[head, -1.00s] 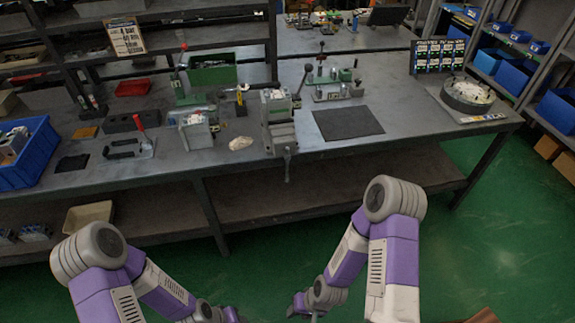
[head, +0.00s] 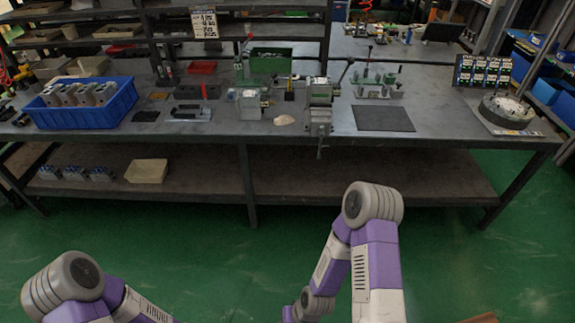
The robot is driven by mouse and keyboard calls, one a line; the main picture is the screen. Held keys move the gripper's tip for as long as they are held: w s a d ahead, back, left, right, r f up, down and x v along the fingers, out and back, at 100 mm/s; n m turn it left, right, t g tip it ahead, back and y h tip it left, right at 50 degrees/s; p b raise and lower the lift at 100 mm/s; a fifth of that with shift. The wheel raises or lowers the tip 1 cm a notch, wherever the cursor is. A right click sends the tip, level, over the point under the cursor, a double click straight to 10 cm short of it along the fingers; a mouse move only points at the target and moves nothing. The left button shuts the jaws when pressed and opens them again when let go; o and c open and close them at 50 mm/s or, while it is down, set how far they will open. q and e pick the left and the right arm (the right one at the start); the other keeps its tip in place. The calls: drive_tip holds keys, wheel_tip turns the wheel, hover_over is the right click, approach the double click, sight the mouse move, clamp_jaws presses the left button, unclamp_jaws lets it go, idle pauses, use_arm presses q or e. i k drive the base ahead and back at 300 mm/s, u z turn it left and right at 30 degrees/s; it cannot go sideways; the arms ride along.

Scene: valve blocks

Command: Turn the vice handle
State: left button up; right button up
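The grey-green vice (head: 319,118) stands at the front edge of the workbench, near the middle of the head view. Its handle (head: 320,149) is a thin bar at the vice's front, hanging below the bench edge and pointing roughly down. My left arm shows only at the lower left, and its gripper is out of the picture. My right arm comes up from the bottom, right of the middle, and its far end runs to the bottom edge. No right gripper fingers can be made out.
The workbench (head: 455,137) holds a blue bin (head: 82,116) of grey blocks at left, a dark mat (head: 383,118) right of the vice, and a round tray (head: 507,108) at right. A lower shelf (head: 380,178) runs beneath. Green floor in front is clear.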

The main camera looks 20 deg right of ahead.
sight(321, 135)
drive_tip(key=u, duration=1.55)
drive_tip(key=i, duration=0.15)
drive_tip(key=z, duration=1.5)
drive_tip(key=i, duration=1.8)
drive_tip(key=z, duration=1.8)
drive_tip(key=i, duration=0.6)
drive_tip(key=z, duration=0.6)
